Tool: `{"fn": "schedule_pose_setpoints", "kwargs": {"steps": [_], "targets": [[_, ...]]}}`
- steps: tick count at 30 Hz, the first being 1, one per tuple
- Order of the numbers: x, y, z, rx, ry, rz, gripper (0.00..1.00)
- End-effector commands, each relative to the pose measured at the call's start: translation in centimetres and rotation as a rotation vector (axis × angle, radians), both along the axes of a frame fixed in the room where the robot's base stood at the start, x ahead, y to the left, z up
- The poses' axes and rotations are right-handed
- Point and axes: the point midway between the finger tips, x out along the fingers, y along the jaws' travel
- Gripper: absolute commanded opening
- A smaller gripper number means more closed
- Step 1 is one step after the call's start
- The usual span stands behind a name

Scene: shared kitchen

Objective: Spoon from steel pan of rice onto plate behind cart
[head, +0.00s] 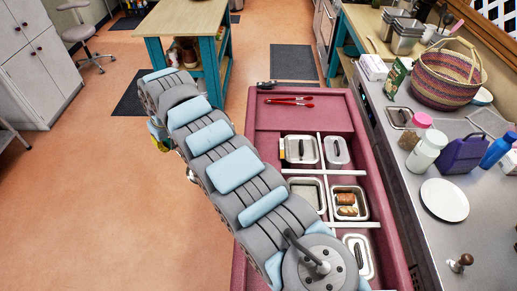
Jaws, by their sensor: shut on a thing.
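The red cart (270,119) stands in the middle with steel pans in a white-divided well. A pan (307,195) looks empty, another (347,190) holds brown rolls, and two (301,150) (337,152) look lidded. A further pan (358,255) is partly behind my arm. I cannot make out rice or a spoon in any pan. A white round plate (444,199) lies bare on the steel counter right of the cart. My arm runs from the bottom centre to the upper left, over the floor left of the cart. My gripper's fingers are hidden beyond its far end.
Red-handled tongs (288,100) lie on the cart's far end. The steel counter (405,175) bears a woven basket (445,75), a white jar (427,149), a purple container (462,154) and a blue bottle (497,150). A teal-legged table (180,17) stands behind.

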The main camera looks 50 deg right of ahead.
Motion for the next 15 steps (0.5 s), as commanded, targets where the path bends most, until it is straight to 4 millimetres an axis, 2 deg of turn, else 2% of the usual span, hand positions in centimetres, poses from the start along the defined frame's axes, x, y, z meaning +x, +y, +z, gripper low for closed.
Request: {"fn": "schedule_pose_setpoints", "kwargs": {"steps": [1, 3, 8, 15], "targets": [[-0.5, -1.9, -1.2, 0.005, -0.014, -0.01, 0.0], [-1.2, -4.5, -2.0, 0.005, -0.035, -0.016, 0.0], [-3.2, -10.0, -4.2, 0.003, -0.078, -0.035, 0.0], [-8.3, -19.6, -8.1, -0.006, -0.149, -0.075, 0.0]]}}
